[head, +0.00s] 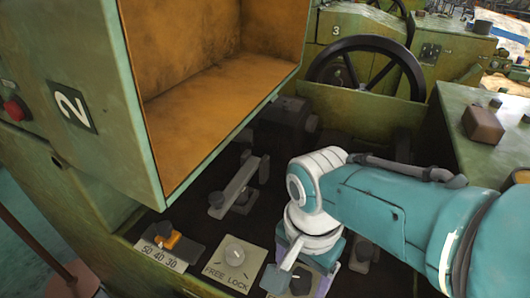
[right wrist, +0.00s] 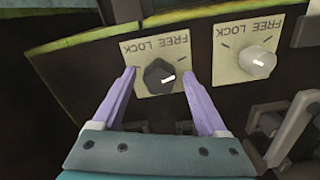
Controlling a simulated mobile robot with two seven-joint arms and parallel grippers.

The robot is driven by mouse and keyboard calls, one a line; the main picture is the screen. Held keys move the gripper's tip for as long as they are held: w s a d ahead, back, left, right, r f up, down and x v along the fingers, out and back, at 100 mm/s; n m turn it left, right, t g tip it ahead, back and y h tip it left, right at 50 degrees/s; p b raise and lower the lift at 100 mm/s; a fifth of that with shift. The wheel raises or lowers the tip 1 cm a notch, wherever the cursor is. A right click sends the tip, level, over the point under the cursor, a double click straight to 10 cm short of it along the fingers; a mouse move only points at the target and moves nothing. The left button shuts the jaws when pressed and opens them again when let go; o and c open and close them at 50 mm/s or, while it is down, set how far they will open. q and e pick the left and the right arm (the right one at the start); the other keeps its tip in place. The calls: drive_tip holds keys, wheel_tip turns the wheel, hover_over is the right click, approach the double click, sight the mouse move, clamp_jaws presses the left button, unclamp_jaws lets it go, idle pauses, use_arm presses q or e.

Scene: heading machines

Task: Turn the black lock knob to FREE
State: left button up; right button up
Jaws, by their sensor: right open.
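The black lock knob (right wrist: 157,72) sits on a cream FREE LOCK plate (right wrist: 143,89), which appears upside down in the right wrist view. FREE is on the right there and LOCK on the left. The knob's white mark is on its right side, pointing right and slightly up. My right gripper (right wrist: 159,78) is open, with one lilac finger on each side of the knob and visible gaps. In the head view the black knob (head: 300,284) is partly hidden by my right gripper (head: 297,279). My left gripper is not in view.
A white knob (head: 235,255) on a similar FREE LOCK plate (head: 243,279) is close by on the left in the head view. Further left is an orange-and-black selector (head: 168,238) marked 50 40 30. A lever (head: 238,182) stands behind. The open orange-lined housing (head: 200,100) overhangs the panel.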

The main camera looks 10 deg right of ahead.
sight(302, 278)
wheel_tip(302, 278, up, 9)
drive_tip(key=p, duration=0.7)
drive_tip(key=shift+r+p, duration=0.35)
drive_tip(key=shift+r, duration=0.1)
